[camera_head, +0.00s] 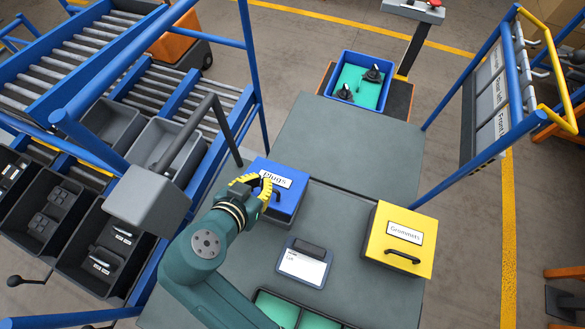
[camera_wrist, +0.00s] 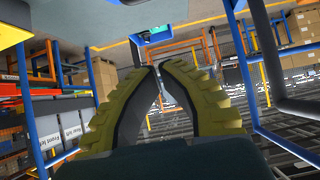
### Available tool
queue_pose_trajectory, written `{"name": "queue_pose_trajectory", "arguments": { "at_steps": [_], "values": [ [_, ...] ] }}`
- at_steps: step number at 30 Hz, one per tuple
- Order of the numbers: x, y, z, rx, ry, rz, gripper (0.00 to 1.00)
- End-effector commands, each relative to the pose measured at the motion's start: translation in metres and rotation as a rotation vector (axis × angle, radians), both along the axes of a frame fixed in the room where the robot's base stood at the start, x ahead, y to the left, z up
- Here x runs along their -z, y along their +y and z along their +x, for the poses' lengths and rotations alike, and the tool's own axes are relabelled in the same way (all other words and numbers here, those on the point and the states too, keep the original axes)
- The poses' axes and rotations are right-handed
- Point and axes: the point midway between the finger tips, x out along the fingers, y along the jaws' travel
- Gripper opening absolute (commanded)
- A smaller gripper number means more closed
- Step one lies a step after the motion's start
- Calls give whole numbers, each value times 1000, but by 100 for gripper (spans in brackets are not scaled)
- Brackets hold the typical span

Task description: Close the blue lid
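The blue lid (camera_head: 284,199), labelled "Plugs", lies over a grey box on the grey table. It looks down or nearly down; part of its left side is hidden by my gripper. The lid is not clearly visible in the wrist view.
A yellow-lidded "Grommets" box (camera_head: 401,239) stands to the right. A device with a white label (camera_head: 303,267) lies between, and a green-lined tray (camera_head: 277,308) is in front. A blue tote (camera_head: 358,85) is behind the table. Blue posts and a roller rack (camera_head: 90,50) stand left.

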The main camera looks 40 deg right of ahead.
Motion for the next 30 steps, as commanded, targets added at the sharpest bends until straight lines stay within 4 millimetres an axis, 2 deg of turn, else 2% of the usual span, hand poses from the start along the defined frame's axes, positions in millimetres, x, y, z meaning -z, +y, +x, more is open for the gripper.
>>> {"name": "queue_pose_trajectory", "arguments": {
  "at_steps": [1,5,18,21,24,30],
  "values": [
    [-4,-1,0,0,3,0,0],
    [7,-9,4,4,5,-2,0],
    [62,-72,43,5,3,-2,0],
    [71,-54,33,-3,6,-2,0],
    [77,-45,28,-2,4,-2,0],
    [82,-40,24,0,0,-2,0]
  ]
}}
